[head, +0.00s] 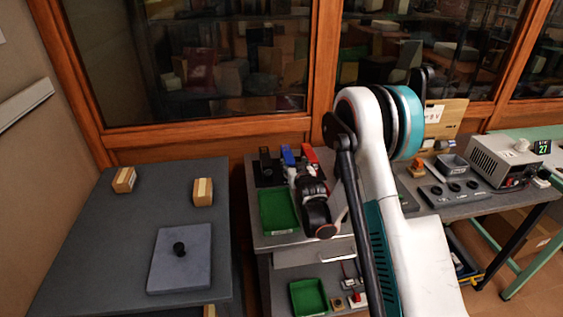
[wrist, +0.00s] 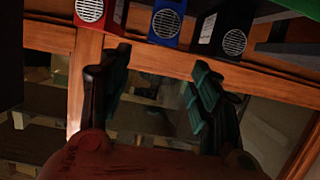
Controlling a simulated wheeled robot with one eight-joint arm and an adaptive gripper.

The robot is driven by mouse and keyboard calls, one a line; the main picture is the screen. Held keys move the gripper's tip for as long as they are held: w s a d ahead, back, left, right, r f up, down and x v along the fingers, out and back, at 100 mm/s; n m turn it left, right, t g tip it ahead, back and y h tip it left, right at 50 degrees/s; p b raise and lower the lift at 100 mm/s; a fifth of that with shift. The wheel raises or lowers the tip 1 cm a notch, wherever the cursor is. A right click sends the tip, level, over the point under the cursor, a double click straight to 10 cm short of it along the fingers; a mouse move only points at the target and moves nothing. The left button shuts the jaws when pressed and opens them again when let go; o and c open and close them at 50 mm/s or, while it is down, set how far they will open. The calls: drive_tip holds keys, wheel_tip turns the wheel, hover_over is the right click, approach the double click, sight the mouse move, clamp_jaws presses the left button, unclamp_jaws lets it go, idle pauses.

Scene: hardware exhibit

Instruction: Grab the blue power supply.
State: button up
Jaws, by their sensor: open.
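The blue power supply (head: 288,155) stands between a black one (head: 265,165) and a red one (head: 310,156) at the back of the grey bench. In the wrist view the blue power supply (wrist: 168,20) shows its round fan grille at the top edge, partly cut off, with the red one (wrist: 92,12) to its left and the black one (wrist: 230,36) to its right. My gripper (wrist: 161,62) is open and empty, with dark green-padded fingers apart. The blue unit appears just beyond the gap between the fingertips. In the head view my arm hides most of my gripper.
A green tray (head: 278,212) lies on the bench in front of the power supplies. A wooden-framed glass cabinet (head: 215,70) stands close behind. A dark table (head: 85,240) with two small boxes and a grey plate is at left. A bench with a grey instrument (head: 503,160) is at right.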

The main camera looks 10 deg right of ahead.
drive_tip(key=b, duration=0.1)
approach(288, 155)
drive_tip(key=x, duration=0.4)
drive_tip(key=shift+w+f, duration=0.15)
drive_tip(key=shift+w, duration=0.05)
drive_tip(key=b+x, duration=0.2)
drive_tip(key=x, duration=0.2)
drive_tip(key=shift+w+f, duration=0.15)
drive_tip(key=shift+w, duration=0.4)
clamp_jaws()
